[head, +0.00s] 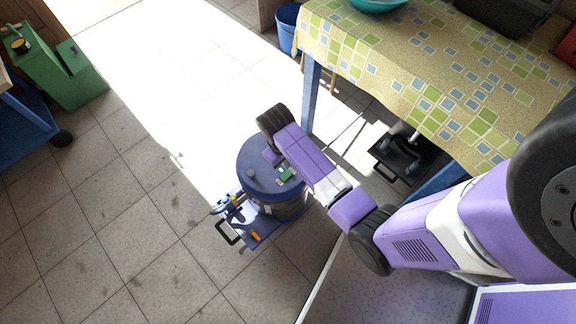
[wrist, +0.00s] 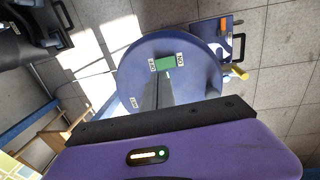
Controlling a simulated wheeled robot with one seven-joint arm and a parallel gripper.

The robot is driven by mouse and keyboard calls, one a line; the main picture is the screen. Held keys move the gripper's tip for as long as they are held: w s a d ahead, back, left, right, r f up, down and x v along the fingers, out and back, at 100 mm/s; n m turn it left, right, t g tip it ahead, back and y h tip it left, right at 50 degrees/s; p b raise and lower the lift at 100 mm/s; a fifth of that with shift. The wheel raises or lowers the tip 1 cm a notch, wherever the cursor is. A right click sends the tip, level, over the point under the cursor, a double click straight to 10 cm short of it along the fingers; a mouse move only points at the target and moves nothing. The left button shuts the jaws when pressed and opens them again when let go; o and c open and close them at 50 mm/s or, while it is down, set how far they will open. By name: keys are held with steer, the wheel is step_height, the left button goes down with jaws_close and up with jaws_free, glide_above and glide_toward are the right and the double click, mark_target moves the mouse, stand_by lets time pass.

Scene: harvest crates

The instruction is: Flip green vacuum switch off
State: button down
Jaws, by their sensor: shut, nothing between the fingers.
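The vacuum (head: 256,176) is a round blue drum with a flat lid, standing on the tiled floor left of the table. Its lid fills the middle of the wrist view (wrist: 200,85). The green switch (wrist: 165,63) sits on the lid between two small white labels; it also shows in the head view (head: 286,174). I cannot tell which way the switch is tipped. My gripper (wrist: 166,78) is shut and empty, its fingertips over the lid close to the switch. I cannot tell whether they touch it. In the head view the fingers are not clear.
A blue tray (head: 262,229) with tools and a black handle lies beside the vacuum. A table with a patterned cloth (head: 400,60) stands at the right, with a black crate (head: 398,160) beneath. A green cabinet (head: 62,75) stands far left. The floor at left is clear.

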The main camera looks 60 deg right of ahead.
mark_target(286, 178)
steer(key=f, duration=0.2)
steer(key=f+b, duration=0.1)
steer(key=f, duration=0.2)
steer(key=d+f, duration=0.1)
steer(key=f, duration=0.1)
steer(key=shift+s+f, duration=0.1)
steer(key=shift+f, duration=0.3)
steer(key=shift+s+d+f+y, duration=0.15)
steer(key=shift+f+y, duration=0.1)
steer(key=shift+y, duration=0.15)
steer(key=shift+f, duration=0.2)
steer(key=shift+a, duration=0.2)
steer(key=shift+w+a+p, duration=0.25)
steer(key=shift+a+p, duration=0.05)
steer(key=shift+a, duration=0.55)
steer(key=shift+r, duration=0.1)
